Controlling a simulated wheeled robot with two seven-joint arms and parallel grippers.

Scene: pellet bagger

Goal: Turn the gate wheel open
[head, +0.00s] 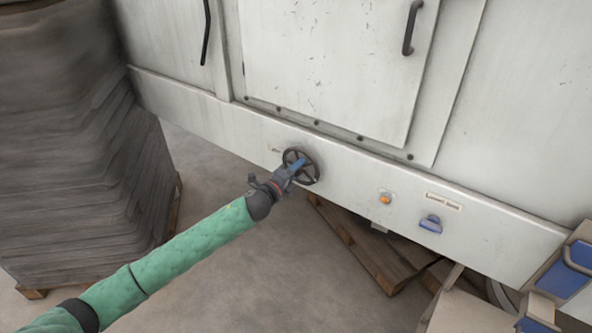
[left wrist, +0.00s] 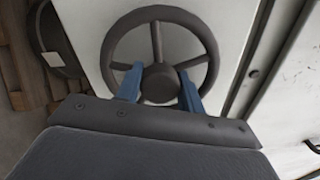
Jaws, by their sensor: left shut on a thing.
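The gate wheel (head: 313,158) is a dark spoked handwheel on the lower front panel of the white machine. My left gripper (head: 298,166), with blue fingers, reaches it from the lower left. In the left wrist view the wheel (left wrist: 160,14) fills the upper middle. There the left gripper's fingers (left wrist: 158,85) stand on either side of the central hub (left wrist: 160,82), inside the rim, and are shut on it. The lower part of the wheel is hidden by the gripper. My right gripper does not show.
An orange button (head: 385,199), a blue fitting (head: 431,224) and a label sit on the panel to the right. A stack of grey sheets (head: 70,150) stands at left. A wooden pallet (head: 365,245) lies below the machine. A blue and beige object (head: 565,275) is at lower right.

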